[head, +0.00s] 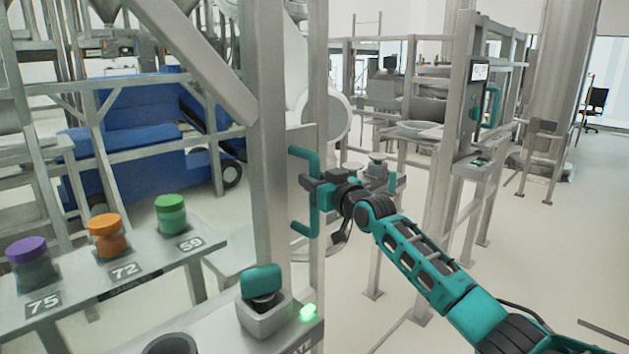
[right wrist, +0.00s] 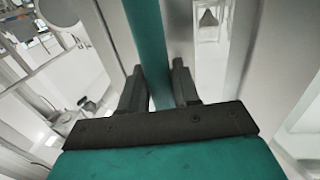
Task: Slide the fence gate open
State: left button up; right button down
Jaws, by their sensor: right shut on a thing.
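The fence gate shows as a slim grey upright (head: 318,85) beside a thick grey post in the head view. A teal D-shaped handle (head: 303,153) is fixed on it. My right gripper (head: 312,184) reaches in from the right and is shut on the upright bar of this handle. In the right wrist view, the teal bar (right wrist: 146,35) runs between the two dark fingers (right wrist: 158,88). The fingers hide part of the bar. My left gripper is in neither view.
A shelf (head: 205,243) at left holds purple-, orange- and green-lidded jars. A box with a teal knob (head: 262,281) and a green light (head: 308,312) sits below the handle. Another post (head: 460,90) with a teal handle (head: 492,107) stands right.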

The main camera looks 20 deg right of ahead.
jog(key=shift+s+a+f, duration=0.1)
jog(key=shift+a, duration=0.2)
jog(key=c, duration=1)
grip_release()
jog(key=shift+o, duration=0.2)
jog(key=shift+s, duration=0.1)
jog(key=s+d, duration=0.2)
jog(key=s, duration=1)
jog(key=shift+s+d, duration=0.2)
jog(key=shift+d, duration=0.1)
